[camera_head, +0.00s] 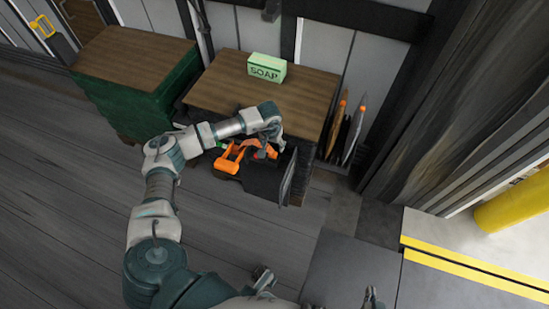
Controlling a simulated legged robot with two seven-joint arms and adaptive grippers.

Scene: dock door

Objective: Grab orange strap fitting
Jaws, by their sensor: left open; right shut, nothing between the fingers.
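The orange strap fitting (230,160) is in or over an open black drawer-like bin (262,182) at the front of the wooden-topped cabinet. My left gripper (270,146) is at the end of the arm reaching up from the bottom left. It is open and hangs over the bin, just right of the brightest orange part. Its fingertips are small and partly hidden, so I cannot tell whether they touch the orange piece. My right gripper (371,298) shows only in part at the bottom edge, shut and empty, far from the bin.
A green SOAP box (266,68) stands on the wooden top (290,98). A green crate (140,105) with a wooden lid stands left. Long orange-tipped tools (352,130) lean against the wall at right. A yellow post (515,210) stands far right. Floor at left is clear.

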